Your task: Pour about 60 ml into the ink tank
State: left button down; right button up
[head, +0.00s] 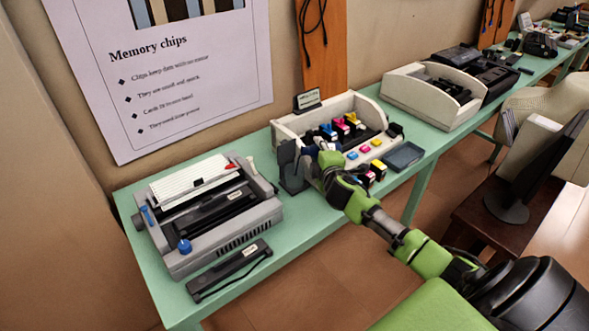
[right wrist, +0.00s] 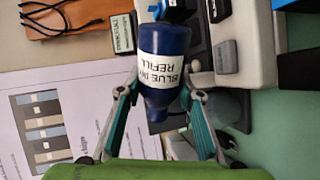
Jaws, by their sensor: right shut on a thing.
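My right gripper (head: 322,165) is over the table at the front left corner of the white printer with ink cartridges (head: 374,107). In the right wrist view the fingers (right wrist: 160,88) are shut on a dark blue bottle (right wrist: 165,42) with a white label reading "BLUE INK REFILL". The label is upside down in that view, and the narrower neck points to the bottom of the picture. In the head view the bottle is mostly hidden by the gripper. I cannot make out the ink tank for certain. No pouring ink shows. My left gripper is not in view.
A grey binding-type machine (head: 208,212) stands at the left, with a dark bar (head: 228,271) in front. A dark upright stand (head: 292,170) is just left of my right gripper. A dark shallow tray (head: 403,156) lies to the right.

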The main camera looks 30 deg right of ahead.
jog(key=shift+r+p, duration=0.2)
jog(key=shift+p, duration=0.15)
dwell(0.6)
jog(key=shift+w+a+f+n+h, duration=0.1)
jog(key=shift+f+n+h, duration=0.2)
jog(key=shift+n, duration=0.4)
dwell(0.9)
